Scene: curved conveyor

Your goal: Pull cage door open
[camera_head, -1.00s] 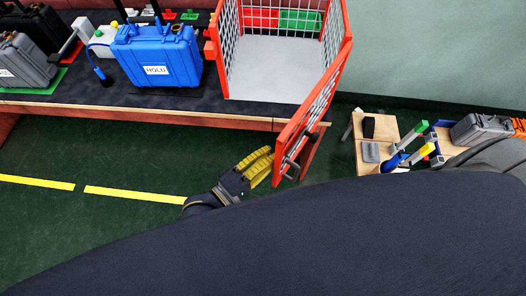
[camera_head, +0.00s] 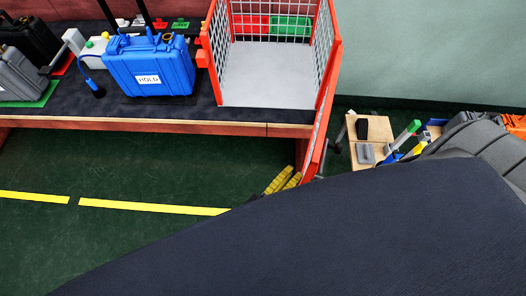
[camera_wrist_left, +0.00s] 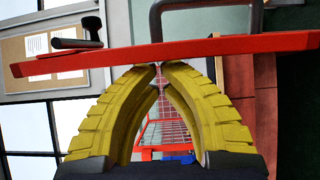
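The red cage (camera_head: 265,80) with wire mesh walls stands on the table at top centre in the head view, its front open. Its red-framed door (camera_head: 322,120) hangs out past the table's front edge at the right, seen nearly edge-on. My left gripper (camera_head: 292,173) is beside the door's lower end, on its left; my dark arm hides the rest. In the left wrist view, the yellow fingertips meet close to the red door frame (camera_wrist_left: 230,47), with nothing seen between them. A dark grey handle (camera_wrist_left: 207,8) stands out from the frame's far side. My right gripper is out of view.
A blue case (camera_head: 150,68) marked HOLD stands left of the cage. A small wooden table (camera_head: 365,135) with dark objects stands right of the door. The green floor (camera_head: 150,170) in front is clear, with a yellow line (camera_head: 150,206).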

